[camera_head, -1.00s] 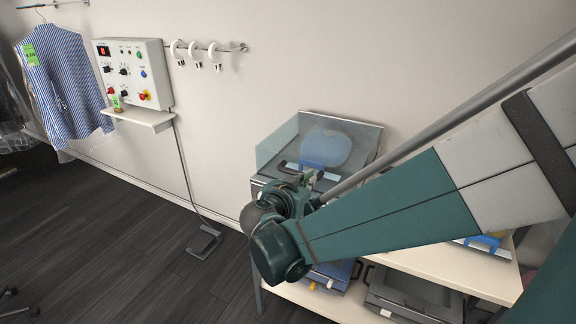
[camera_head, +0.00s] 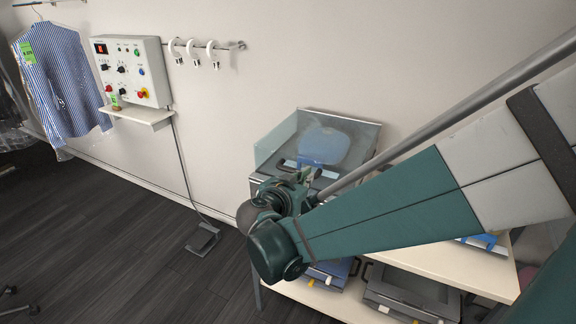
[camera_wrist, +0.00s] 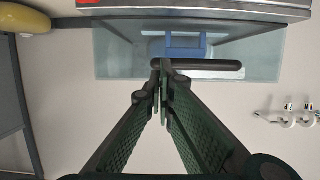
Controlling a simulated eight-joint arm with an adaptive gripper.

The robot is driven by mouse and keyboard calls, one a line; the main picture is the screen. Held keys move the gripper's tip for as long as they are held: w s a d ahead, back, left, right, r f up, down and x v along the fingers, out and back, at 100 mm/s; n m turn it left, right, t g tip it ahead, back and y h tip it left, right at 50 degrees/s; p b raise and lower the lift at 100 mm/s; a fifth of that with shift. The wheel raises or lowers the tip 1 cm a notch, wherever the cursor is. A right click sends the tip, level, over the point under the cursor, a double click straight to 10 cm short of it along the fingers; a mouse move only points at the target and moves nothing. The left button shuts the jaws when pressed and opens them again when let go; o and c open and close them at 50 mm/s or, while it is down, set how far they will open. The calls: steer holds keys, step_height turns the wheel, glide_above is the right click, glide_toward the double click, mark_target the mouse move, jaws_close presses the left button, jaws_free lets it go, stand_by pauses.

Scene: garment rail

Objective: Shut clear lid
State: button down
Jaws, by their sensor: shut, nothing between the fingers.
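The clear lid (camera_head: 276,146) is a see-through, tinted cover on the box on top of the shelf unit, against the wall. My gripper (camera_wrist: 162,66) is shut and empty. Its fingertips overlap the bar's left end; contact is unclear.
A pale shelf (camera_head: 440,262) holds the box; blue and grey cases (camera_head: 410,290) sit below. A control panel (camera_head: 132,70), white hooks (camera_head: 195,52) and a striped shirt (camera_head: 60,85) are on the left. A cable runs down to a floor pedal (camera_head: 203,237). The dark floor at left is mostly clear.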

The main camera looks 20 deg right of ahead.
steer(key=s+a+f+p, duration=0.1)
steer(key=s+a+p, duration=0.1)
steer(key=s+a, duration=0.5)
steer(key=shift+s+a+f, duration=0.15)
steer(key=shift+s+a, duration=0.15)
stand_by(0.4)
steer(key=shift+s+d, duration=0.1)
steer(key=shift+d, duration=0.05)
stand_by(0.4)
steer(key=s+d+f+n+g+y, duration=0.3)
steer(key=s+d+n+y, duration=0.15)
steer(key=s, duration=0.25)
steer(key=s+a+r+n+y, duration=0.4)
steer(key=s+y, duration=0.2)
steer(key=s, duration=0.3)
steer(key=shift+s+a, duration=0.15)
steer(key=shift+a, duration=0.15)
stand_by(0.3)
